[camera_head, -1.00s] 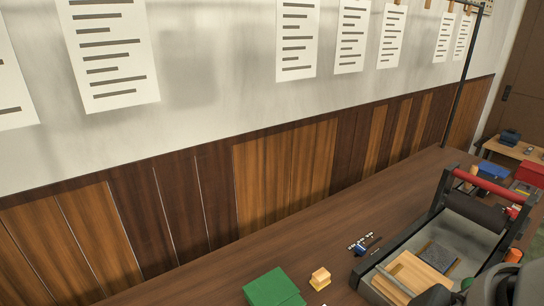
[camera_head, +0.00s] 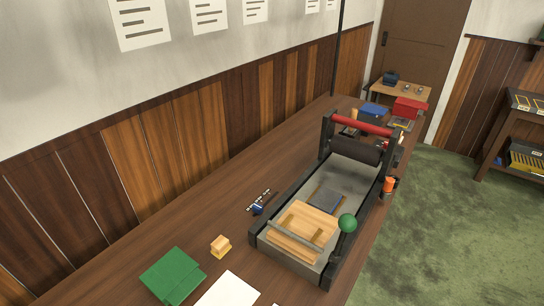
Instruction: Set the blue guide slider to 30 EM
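A small dark ruler-like bar with a blue piece on it, which looks like the blue guide slider (camera_head: 257,209), lies on the brown wooden table (camera_head: 216,213) left of the press. Its scale marks are too small to read, so I cannot tell its setting. Neither of my grippers shows in the head view now.
A press (camera_head: 262,238) with a black frame, red bar, dark roller and green knob (camera_head: 348,222) stands right of the slider. A green block (camera_head: 172,275), a small yellow-orange block (camera_head: 220,246) and a white sheet (camera_head: 228,290) lie nearer. Green floor (camera_head: 440,225) is open at right.

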